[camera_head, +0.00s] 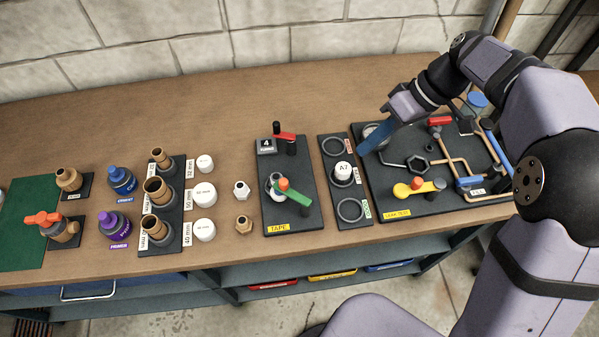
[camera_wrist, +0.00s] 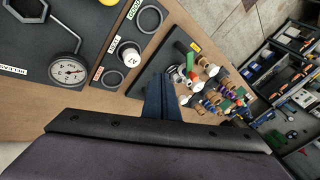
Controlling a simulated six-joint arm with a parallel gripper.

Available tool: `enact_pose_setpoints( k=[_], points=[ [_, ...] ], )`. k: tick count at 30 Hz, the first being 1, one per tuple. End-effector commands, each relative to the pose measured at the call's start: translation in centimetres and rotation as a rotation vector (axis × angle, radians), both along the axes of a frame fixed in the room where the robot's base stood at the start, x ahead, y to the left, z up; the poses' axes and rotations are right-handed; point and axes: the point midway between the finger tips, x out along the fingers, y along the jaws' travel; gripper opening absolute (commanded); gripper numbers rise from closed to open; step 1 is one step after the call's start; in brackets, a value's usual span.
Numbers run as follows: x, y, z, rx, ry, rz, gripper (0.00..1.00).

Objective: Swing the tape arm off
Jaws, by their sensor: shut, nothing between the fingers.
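The black tape board (camera_head: 270,220) with its yellow TAPE label stands in the middle of the bench. A red-handled lever (camera_head: 285,136) sits at the board's back, beside a small block marked 4. My gripper (camera_head: 363,149) is shut and empty, right of the tape board, above the leak-test board's left side. In the wrist view, its blue fingers (camera_wrist: 160,96) point toward the tape board (camera_wrist: 172,50), where the green arm (camera_wrist: 190,62) is small.
A narrow tray (camera_head: 337,205) with rings and a white cap (camera_head: 343,172) lies between the tape and leak-test boards. The leak-test board (camera_head: 405,205) carries a yellow valve handle and pipes; its pressure gauge (camera_wrist: 68,70) shows in the wrist view. Bottles and fittings stand left.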

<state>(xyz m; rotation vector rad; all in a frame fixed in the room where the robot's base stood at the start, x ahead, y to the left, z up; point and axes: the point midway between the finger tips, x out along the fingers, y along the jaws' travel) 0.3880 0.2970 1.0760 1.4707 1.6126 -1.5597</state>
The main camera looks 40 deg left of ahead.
Motion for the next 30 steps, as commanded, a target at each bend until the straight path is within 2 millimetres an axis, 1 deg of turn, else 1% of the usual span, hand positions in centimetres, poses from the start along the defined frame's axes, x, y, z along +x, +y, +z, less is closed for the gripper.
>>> enact_pose_setpoints(
  k=[1,3,6,9,14,23,30],
  points=[
    [-0.2,1.6,-0.3,0.034,-0.001,0.060,0.00],
    [-0.6,3.2,-0.1,0.078,-0.002,0.131,0.00],
    [-1.1,5.0,0.2,0.125,-0.003,0.209,0.00],
    [-1.5,6.1,0.4,0.158,-0.005,0.260,0.00],
    [-1.7,6.7,0.6,0.179,-0.005,0.293,0.00],
    [-1.7,6.7,0.6,0.179,-0.006,0.293,0.00],
    [-2.1,7.1,0.0,0.178,-0.004,0.293,0.00]
  ],
)
